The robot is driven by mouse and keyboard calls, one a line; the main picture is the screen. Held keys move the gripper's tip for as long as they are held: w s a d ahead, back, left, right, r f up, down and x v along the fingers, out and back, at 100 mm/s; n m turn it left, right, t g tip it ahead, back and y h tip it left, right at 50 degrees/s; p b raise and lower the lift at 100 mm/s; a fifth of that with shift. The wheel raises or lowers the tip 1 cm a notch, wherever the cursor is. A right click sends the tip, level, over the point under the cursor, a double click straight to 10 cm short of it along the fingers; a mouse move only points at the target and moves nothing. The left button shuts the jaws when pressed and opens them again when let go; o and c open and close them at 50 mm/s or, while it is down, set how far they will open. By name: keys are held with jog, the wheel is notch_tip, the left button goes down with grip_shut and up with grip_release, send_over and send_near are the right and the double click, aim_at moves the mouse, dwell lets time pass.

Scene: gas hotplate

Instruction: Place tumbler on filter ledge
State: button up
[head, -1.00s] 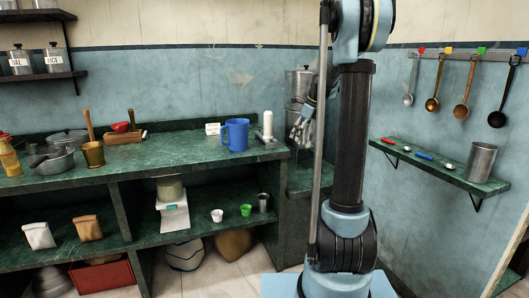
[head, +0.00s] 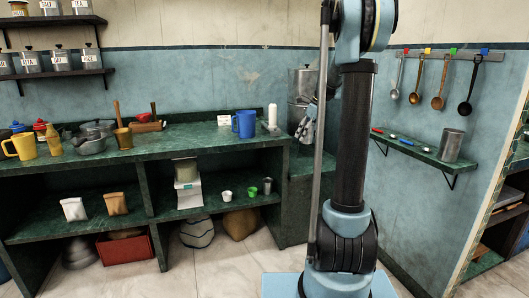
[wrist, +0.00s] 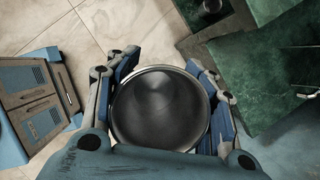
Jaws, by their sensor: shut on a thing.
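My gripper (wrist: 165,105) is shut around a steel tumbler (wrist: 160,108), seen from above with its round mouth open and its inside looking empty. In the head view my gripper (head: 307,122) shows beside my arm column, in front of the steel water filter (head: 301,84); the tumbler in it is hard to make out there. The green filter ledge (head: 302,170) lies below the gripper, partly hidden by my arm. In the wrist view a green surface (wrist: 265,75) lies to the right of the tumbler, apart from it.
A green counter (head: 185,137) with a blue jug (head: 244,123) and a white cylinder (head: 272,116) stands left of the ledge. A wall shelf (head: 415,152) on the right holds another steel tumbler (head: 451,145) and spoons. Ladles hang above it. Tiled floor (head: 225,265) is clear in front.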

jog(key=shift+s+d+f, duration=0.1)
jog(key=shift+s, duration=0.25)
jog(key=f+n, duration=0.1)
jog(key=w+f, duration=0.1)
jog(key=f, duration=0.1)
jog(key=shift+w+n+g, duration=0.15)
jog(key=shift+n+g, duration=0.25)
jog(key=shift+s+d+f+n, duration=0.1)
jog(key=shift+s+f+n, duration=0.1)
jog(key=shift+n, duration=0.1)
jog(key=s+f+n+g+h, duration=0.2)
jog(key=f+n+g, duration=0.1)
jog(key=f+n, duration=0.7)
jog(key=s+f+n+g+h, duration=0.2)
jog(key=f+n, duration=0.9)
jog(key=f, duration=0.7)
jog(key=shift+s+d+f+g, duration=0.3)
jog(key=shift+d+f+g, duration=0.05)
jog(key=shift+d+g, duration=0.1)
